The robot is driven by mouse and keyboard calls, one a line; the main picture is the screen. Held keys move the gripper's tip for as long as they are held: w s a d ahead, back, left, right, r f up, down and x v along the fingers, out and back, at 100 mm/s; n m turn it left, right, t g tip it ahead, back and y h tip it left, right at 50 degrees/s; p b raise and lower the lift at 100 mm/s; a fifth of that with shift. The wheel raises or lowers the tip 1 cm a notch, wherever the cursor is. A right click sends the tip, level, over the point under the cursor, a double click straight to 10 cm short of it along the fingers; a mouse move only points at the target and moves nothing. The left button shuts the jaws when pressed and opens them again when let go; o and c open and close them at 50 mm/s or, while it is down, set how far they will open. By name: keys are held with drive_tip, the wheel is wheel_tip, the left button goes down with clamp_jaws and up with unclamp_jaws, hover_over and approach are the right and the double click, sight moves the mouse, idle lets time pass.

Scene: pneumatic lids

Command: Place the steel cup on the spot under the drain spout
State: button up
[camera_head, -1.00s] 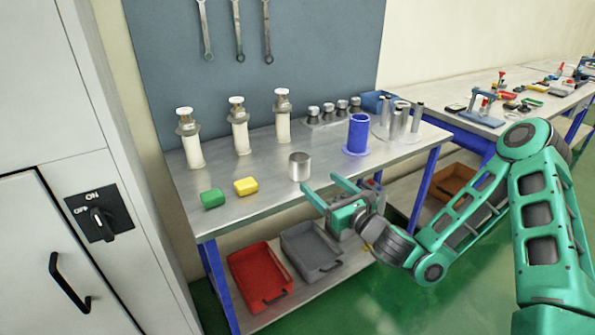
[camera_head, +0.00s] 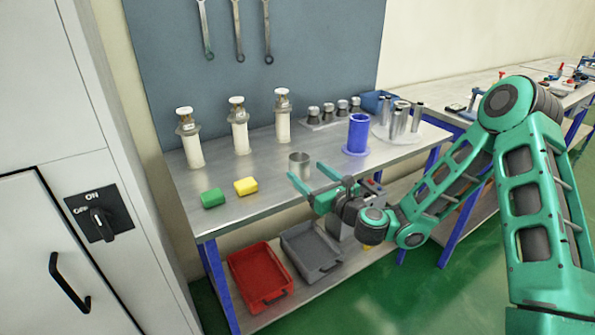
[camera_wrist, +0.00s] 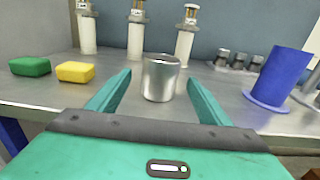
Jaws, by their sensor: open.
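The steel cup (camera_head: 300,161) stands upright on the metal workbench near its front edge, and shows straight ahead in the wrist view (camera_wrist: 160,80). My gripper (camera_head: 305,170) is open and empty. Its two teal fingers point at the cup from the front right, with their tips close to either side of it. In the wrist view my gripper (camera_wrist: 158,84) has the cup centred between the finger lines. I cannot tell whether the tips reach past the cup's near wall. I cannot make out a drain spout or a spot under one.
Left of the cup lie a yellow block (camera_head: 246,186) and a green block (camera_head: 213,198). Several white cylinders with metal tops stand behind. A blue cylinder (camera_head: 357,133) on a round base stands to the right. Red (camera_head: 262,276) and grey (camera_head: 312,252) trays sit on the lower shelf.

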sight(305, 169)
drive_tip(key=shift+x, duration=1.85)
drive_tip(key=c, duration=1.3)
drive_tip(key=shift+o, duration=0.2)
drive_tip(key=shift+r, duration=0.1)
